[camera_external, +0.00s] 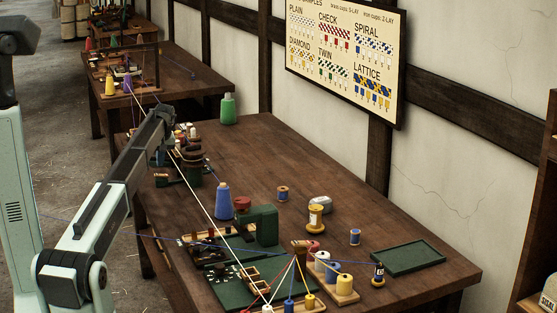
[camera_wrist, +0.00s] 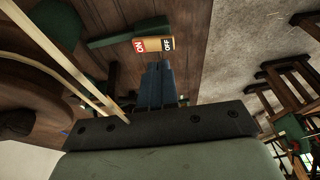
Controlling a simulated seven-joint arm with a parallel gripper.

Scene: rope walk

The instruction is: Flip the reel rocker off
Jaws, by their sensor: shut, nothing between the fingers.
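Which side is pressed down I cannot tell. My gripper (camera_wrist: 157,66) has its blue-grey fingers shut together and empty, with the tips close to the plate's lower edge, near its middle and OFF side. Whether they touch it I cannot tell. In the external view my gripper (camera_external: 170,142) is at the table's far left edge, and the rocker cannot be made out there.
A pale rope (camera_wrist: 68,62) runs close by on the left in the wrist view. In the external view it stretches along the wooden table (camera_external: 265,150) to the near-end spools. A blue cone (camera_external: 223,203) and a green bottle (camera_external: 228,109) stand on it.

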